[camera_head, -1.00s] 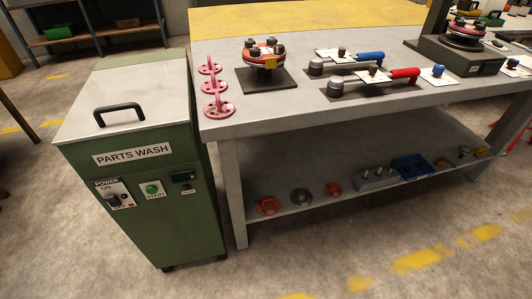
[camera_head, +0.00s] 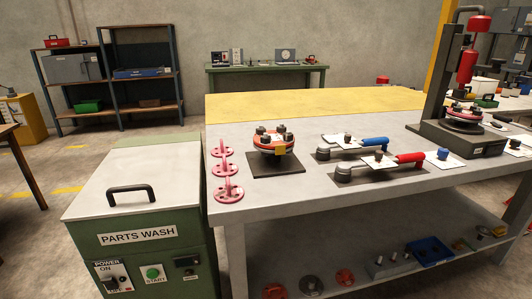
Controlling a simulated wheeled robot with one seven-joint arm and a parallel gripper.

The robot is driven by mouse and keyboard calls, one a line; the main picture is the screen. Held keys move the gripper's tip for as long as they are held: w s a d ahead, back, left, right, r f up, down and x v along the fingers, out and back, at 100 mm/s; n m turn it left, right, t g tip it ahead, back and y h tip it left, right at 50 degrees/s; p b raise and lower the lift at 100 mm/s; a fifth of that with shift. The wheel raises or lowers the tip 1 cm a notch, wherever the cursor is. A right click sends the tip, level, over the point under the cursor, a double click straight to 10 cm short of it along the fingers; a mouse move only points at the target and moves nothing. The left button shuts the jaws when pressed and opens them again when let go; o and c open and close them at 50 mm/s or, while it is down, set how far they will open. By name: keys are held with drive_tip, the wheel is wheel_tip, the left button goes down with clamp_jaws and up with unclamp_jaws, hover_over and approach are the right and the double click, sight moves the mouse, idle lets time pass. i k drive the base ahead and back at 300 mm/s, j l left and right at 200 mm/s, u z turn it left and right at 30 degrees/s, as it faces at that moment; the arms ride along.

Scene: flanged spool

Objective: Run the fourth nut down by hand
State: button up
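A red flanged spool (camera_head: 272,142) stands on a dark square base plate (camera_head: 275,168) on the grey workbench (camera_head: 300,205). Several dark nuts or studs show on its top flange, and a small yellow tag hangs at its front. Which nut is the fourth, and how far each is run down, is too small to tell. A second red flanged piece (camera_head: 464,112) sits on a dark press-like stand (camera_head: 455,138) at the right. My gripper is not in the picture.
Pink flanged parts (camera_head: 229,190) line the bench's left edge. Blue-handled (camera_head: 371,142) and red-handled (camera_head: 408,159) wrenches lie right of the spool. A green parts washer (camera_head: 140,215) stands left of the bench. Shelving (camera_head: 150,73) and a green table (camera_head: 266,68) stand behind. The yellow bench area (camera_head: 320,102) is clear.

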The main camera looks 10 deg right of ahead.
sight(288, 137)
drive_tip(key=i+l+z, duration=0.15)
drive_tip(key=l, duration=0.3)
drive_tip(key=i+l+z, duration=0.15)
drive_tip(key=i+l, duration=0.2)
drive_tip(key=i+l+z, duration=0.15)
drive_tip(key=i+l, duration=0.15)
drive_tip(key=l, duration=0.2)
